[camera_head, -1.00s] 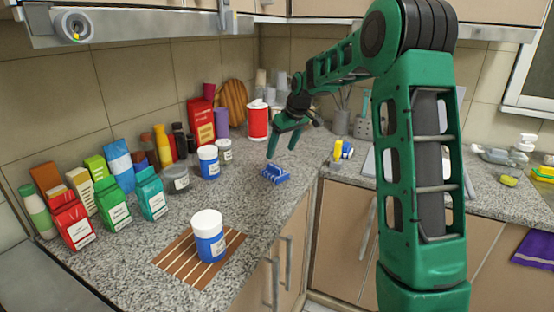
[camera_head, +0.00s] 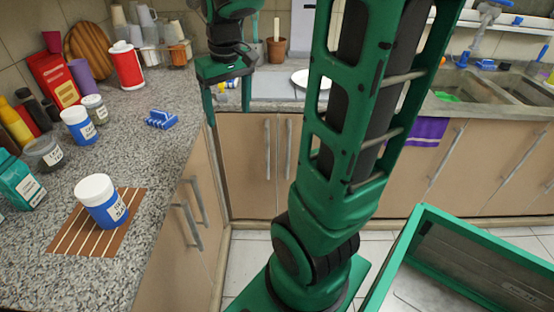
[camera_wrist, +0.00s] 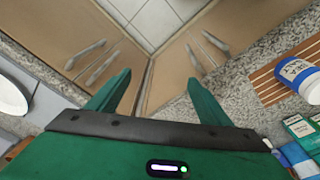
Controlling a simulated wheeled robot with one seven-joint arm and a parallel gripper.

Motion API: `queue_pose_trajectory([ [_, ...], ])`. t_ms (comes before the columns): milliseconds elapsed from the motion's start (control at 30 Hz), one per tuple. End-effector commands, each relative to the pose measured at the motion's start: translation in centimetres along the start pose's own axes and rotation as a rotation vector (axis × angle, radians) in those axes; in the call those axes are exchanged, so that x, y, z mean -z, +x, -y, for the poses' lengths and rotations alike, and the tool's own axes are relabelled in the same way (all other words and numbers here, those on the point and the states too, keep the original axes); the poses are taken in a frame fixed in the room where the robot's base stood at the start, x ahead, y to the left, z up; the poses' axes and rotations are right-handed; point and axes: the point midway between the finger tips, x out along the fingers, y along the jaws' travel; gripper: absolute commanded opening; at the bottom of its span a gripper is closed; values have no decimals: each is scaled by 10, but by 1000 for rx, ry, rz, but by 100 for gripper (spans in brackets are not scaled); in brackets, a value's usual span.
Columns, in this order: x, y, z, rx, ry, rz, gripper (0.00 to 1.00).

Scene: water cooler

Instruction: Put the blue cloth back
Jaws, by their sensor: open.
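A small ridged blue object (camera_head: 160,119) lies on the left granite counter near its edge; it is too small to tell whether it is cloth. A purple-blue cloth (camera_head: 427,130) hangs flat against the cabinet fronts below the sink, at the right in the head view. My gripper (camera_head: 228,112) is open and empty, pointing down, to the right of the blue object and apart from it, in front of the cabinet doors. In the wrist view its two fingers (camera_wrist: 158,80) are spread with nothing between them, above the counter edges and floor.
A blue jar with white lid (camera_head: 101,203) stands on a slatted wooden mat (camera_head: 65,240). More jars, bottles and a red canister (camera_head: 126,66) line the counter. A sink (camera_head: 475,88) is at the back right. A green-rimmed tray (camera_head: 410,245) is at lower right.

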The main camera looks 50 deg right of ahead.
Motion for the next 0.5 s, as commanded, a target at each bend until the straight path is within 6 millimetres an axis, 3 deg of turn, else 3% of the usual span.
queue_pose_trajectory([
  [33,-31,-1,-4,-3,43,16,73],
  [200,-124,8,-16,-6,195,85,73],
  [333,-173,16,-18,-2,274,125,73],
  [500,-202,23,-18,2,321,149,73],
])
